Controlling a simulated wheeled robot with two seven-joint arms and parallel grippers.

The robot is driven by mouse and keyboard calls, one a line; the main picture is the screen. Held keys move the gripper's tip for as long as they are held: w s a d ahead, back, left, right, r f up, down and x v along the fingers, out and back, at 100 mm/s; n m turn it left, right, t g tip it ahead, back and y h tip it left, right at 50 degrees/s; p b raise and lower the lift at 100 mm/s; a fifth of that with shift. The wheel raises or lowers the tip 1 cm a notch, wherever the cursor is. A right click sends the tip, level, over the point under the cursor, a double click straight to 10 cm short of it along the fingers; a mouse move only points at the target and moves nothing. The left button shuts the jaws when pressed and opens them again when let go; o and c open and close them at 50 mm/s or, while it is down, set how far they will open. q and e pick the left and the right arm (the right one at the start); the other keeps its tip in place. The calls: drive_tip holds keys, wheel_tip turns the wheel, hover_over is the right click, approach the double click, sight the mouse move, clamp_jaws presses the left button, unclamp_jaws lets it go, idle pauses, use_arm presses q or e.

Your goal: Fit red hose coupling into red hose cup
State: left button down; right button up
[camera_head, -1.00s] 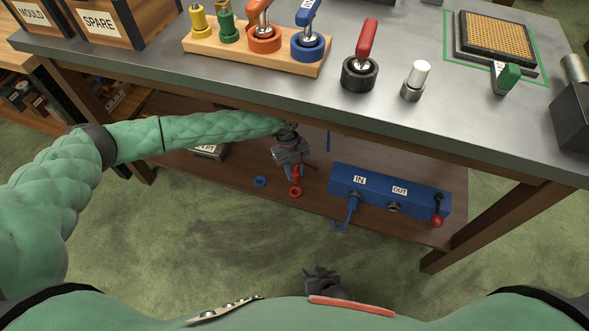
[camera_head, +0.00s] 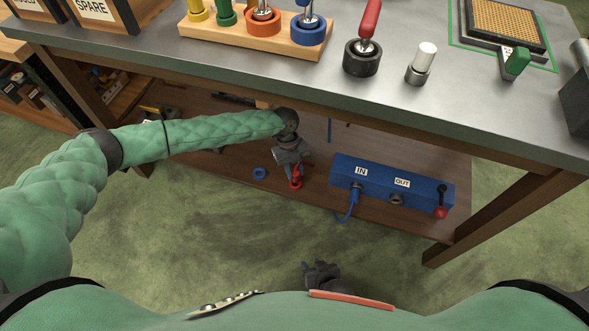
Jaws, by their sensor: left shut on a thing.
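My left gripper (camera_head: 294,167) is over the lower shelf, pointing down and shut on the red hose coupling (camera_head: 296,175). The coupling's lower end is at the red hose cup (camera_head: 296,186), a small red ring on the shelf. The two overlap in this view, and I cannot tell how deep the coupling sits in the cup. My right gripper (camera_head: 322,272) is low near my body, away from the shelf; its fingers are too small and dark to read.
A blue ring cup (camera_head: 259,173) lies just left. A blue IN/OUT box (camera_head: 391,186) with a blue hose stands to the right. The tabletop (camera_head: 300,85) overhangs the shelf (camera_head: 240,190) and carries several handled tools. A table leg (camera_head: 478,228) stands at the right.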

drive_tip(key=shift+r, duration=0.1)
idle(0.4)
drive_tip(key=shift+s, duration=0.15)
drive_tip(key=shift+s+f, duration=0.2)
drive_tip(key=shift+s, duration=0.1)
drive_tip(key=shift+w, duration=0.1)
drive_tip(key=shift+w+r, duration=0.45)
drive_tip(key=shift+w, duration=0.25)
drive_tip(key=shift+s, duration=0.1)
